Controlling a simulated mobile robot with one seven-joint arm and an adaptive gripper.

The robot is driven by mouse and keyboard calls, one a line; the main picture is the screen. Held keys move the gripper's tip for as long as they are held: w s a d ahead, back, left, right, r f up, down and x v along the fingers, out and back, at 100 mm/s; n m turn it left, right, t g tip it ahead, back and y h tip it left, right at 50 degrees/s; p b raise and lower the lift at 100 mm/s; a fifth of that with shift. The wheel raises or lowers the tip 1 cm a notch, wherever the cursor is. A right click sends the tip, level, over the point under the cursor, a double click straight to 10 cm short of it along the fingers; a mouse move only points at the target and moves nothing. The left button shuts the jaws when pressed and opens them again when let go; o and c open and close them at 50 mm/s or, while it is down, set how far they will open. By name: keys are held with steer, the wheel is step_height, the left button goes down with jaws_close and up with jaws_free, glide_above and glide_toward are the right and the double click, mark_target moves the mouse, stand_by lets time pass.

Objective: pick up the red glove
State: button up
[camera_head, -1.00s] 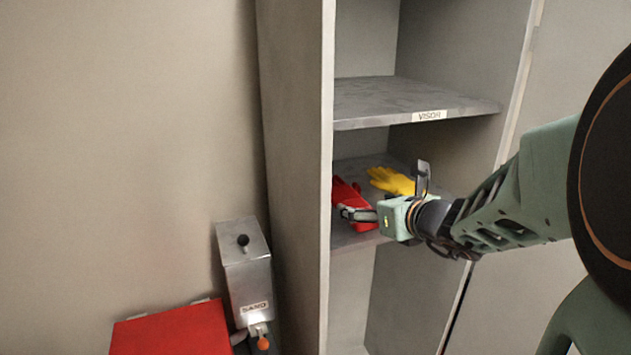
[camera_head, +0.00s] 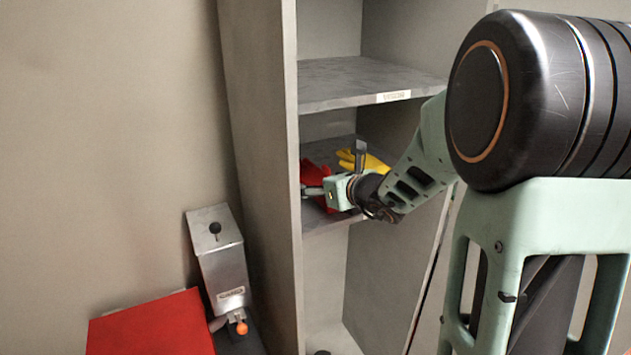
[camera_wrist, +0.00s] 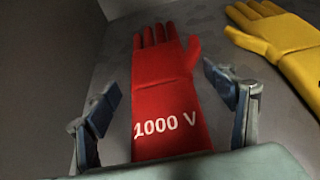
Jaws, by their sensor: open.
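The red glove (camera_wrist: 164,92) lies flat on the shelf in the wrist view, fingers pointing away, with "1000 V" printed on its cuff. My gripper (camera_wrist: 168,98) is open, with one finger on each side of the glove's cuff and visible space between each finger and the glove. In the head view the red glove (camera_head: 316,174) is partly hidden behind my gripper (camera_head: 312,191), which reaches into the middle shelf of the cabinet.
A yellow glove (camera_wrist: 285,45) lies to the right of the red one, close to my right finger. The cabinet's left side wall (camera_head: 265,150) and the upper shelf (camera_head: 350,82) bound the space. A metal box (camera_head: 218,255) and a red surface (camera_head: 150,328) stand lower left.

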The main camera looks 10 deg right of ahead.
steer(key=shift+c, duration=0.2)
steer(key=c, duration=1.3)
steer(key=shift+r, duration=0.25)
